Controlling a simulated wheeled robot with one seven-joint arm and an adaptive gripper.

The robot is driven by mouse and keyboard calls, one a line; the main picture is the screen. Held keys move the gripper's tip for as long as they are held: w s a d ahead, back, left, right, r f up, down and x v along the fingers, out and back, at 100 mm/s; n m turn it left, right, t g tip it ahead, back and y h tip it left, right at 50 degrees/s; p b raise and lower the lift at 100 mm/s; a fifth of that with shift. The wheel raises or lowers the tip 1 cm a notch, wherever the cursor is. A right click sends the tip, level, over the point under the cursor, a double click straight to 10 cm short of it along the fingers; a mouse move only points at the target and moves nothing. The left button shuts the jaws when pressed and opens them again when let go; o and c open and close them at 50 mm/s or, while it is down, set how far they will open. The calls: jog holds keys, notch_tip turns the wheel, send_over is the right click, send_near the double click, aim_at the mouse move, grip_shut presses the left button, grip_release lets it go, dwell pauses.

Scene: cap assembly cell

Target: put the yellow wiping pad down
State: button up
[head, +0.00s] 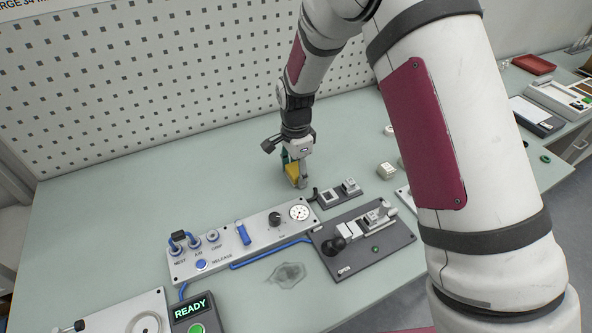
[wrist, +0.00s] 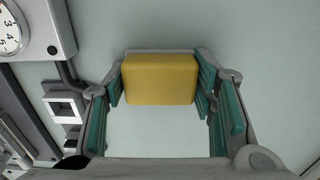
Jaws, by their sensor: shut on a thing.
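The yellow wiping pad (wrist: 160,80) is a rounded block between the fingers of my gripper (wrist: 160,88) in the wrist view. The teal finger pads are closed on its left and right sides. In the head view my gripper (head: 296,172) points down at the pale green bench (head: 120,205), behind the grey control panel. The yellow pad (head: 291,170) shows there partly hidden by the fingers. It is low over the bench; I cannot tell whether it touches the surface.
A control panel (head: 235,246) with gauge and knobs stands in front of my gripper. A dark fixture plate (head: 358,262) and a small dark block (head: 338,195) sit to the right. A smudge (head: 288,273) marks the bench in front. The bench left of my gripper is clear.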

jog(key=shift+s+f, duration=0.2)
jog(key=shift+f, duration=0.4)
jog(key=o, duration=1.2)
jog(key=shift+w+f, duration=0.1)
jog(key=shift+f, duration=0.05)
jog(key=shift+r, duration=0.2)
